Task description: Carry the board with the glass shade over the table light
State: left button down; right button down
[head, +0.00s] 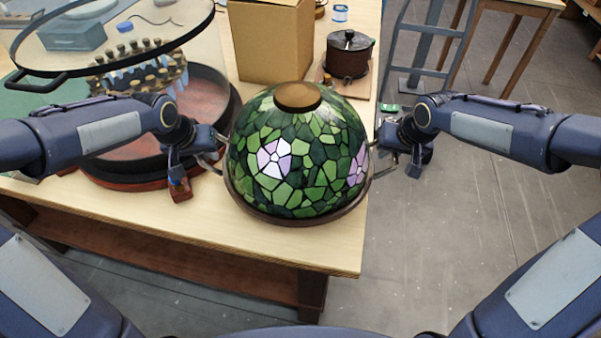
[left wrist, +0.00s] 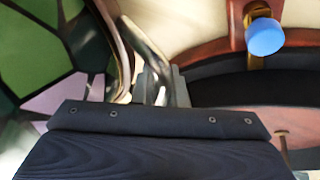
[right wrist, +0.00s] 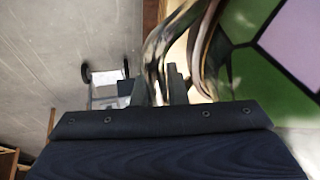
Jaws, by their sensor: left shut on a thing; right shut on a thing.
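The glass shade (head: 296,150) is a dome of green pieces with lilac flowers and a brown cap. It sits upright on the round brown board (head: 290,219), whose rim shows below it. My left gripper (head: 216,156) is shut on the board's left metal handle, also seen in the left wrist view (left wrist: 148,50). My right gripper (head: 378,156) is shut on the right handle, seen in the right wrist view (right wrist: 165,45). Whether the board touches the table is unclear. I cannot make out a table light; the shade hides the table behind it.
A round reddish case (head: 110,170) with a black rim stands close at left, with a raised glass lid (head: 115,35). A cardboard box (head: 270,40) and a dark lidded pot (head: 348,55) stand behind. The front of the table (head: 300,248) is bare. Grey floor lies right.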

pick_arm(q)
jog(key=shift+w+r, duration=0.1)
jog(key=shift+w, duration=0.1)
pick_arm(e)
jog(key=shift+w+d+r, duration=0.1)
jog(key=shift+w, duration=0.5)
pick_arm(q)
jog(key=shift+f, duration=0.2)
pick_arm(e)
jog(key=shift+f, duration=0.2)
